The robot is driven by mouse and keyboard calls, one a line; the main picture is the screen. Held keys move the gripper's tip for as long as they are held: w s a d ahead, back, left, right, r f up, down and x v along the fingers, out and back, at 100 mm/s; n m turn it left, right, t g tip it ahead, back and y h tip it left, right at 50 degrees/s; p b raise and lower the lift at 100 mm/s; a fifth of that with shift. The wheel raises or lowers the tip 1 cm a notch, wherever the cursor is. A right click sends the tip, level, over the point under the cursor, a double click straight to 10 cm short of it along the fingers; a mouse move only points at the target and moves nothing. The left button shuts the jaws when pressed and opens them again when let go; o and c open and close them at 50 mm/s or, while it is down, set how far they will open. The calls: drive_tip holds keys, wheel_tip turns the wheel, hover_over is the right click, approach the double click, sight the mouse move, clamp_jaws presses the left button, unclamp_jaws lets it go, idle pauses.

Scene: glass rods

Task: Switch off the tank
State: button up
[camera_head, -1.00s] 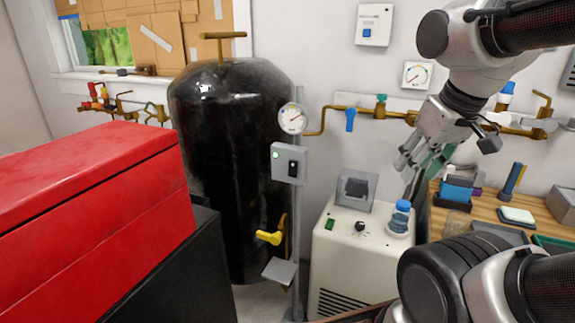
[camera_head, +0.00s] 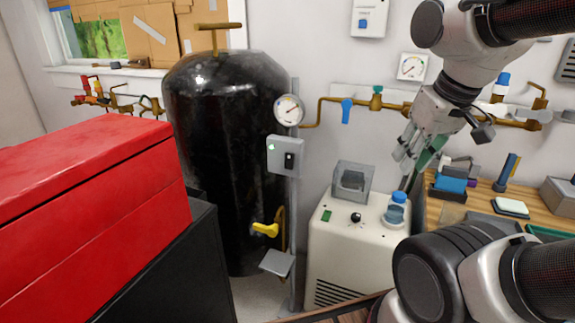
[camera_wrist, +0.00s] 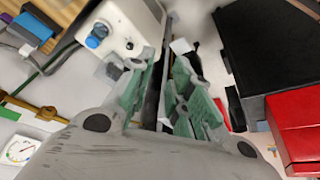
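The tank (camera_head: 222,150) is a tall black cylinder with a brass T-handle on top, standing left of centre in the head view. In front of it, on a grey post, is a grey switch box (camera_head: 285,155) with a small green light and a black switch. A round gauge (camera_head: 289,110) sits above the box, and a yellow valve lever (camera_head: 265,229) is low on the tank. My gripper (camera_head: 408,165) is right of the tank, above the white machine, apart from the switch box. In the wrist view its green-padded fingers (camera_wrist: 172,95) are spread with nothing between them.
A white machine (camera_head: 352,250) with a blue-capped bottle (camera_head: 396,208) stands right of the post. A red toolbox (camera_head: 85,200) on a black cabinet fills the left front. Brass pipes (camera_head: 330,100) run along the wall. A wooden bench (camera_head: 540,185) is at right.

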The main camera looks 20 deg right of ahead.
drive_tip(key=w+a+f+n+g, duration=0.1)
drive_tip(key=w+a+f+n, duration=0.1)
drive_tip(key=w+a+f+n+g, duration=0.1)
drive_tip(key=w+a+f, duration=0.1)
drive_tip(key=a, duration=0.1)
drive_tip(key=shift+w+a+f+n+g, duration=0.2)
drive_tip(key=shift+a+f+n+g, duration=0.05)
drive_tip(key=shift+f+n+g, duration=0.15)
clamp_jaws()
drive_tip(key=w+a+f+n+t+h, duration=0.2)
drive_tip(key=w+a+n, duration=0.6)
drive_tip(key=w+n, duration=0.2)
drive_tip(key=w+a+f+n+t+h, duration=0.2)
drive_tip(key=w+a+n, duration=0.7)
drive_tip(key=n, duration=0.5)
drive_tip(key=shift+w+f, duration=0.6)
drive_tip(key=shift+w, duration=0.15)
approach(285, 169)
wheel_tip(285, 169, down, 5)
drive_tip(key=s, duration=0.3)
drive_tip(key=shift+w+d+f, duration=0.25)
drive_tip(key=shift+w+d, duration=0.35)
drive_tip(key=shift+w, duration=0.3)
drive_tip(key=shift+w+d+f, duration=0.2)
drive_tip(key=shift+w+d, duration=0.4)
drive_tip(key=shift+w, duration=0.3)
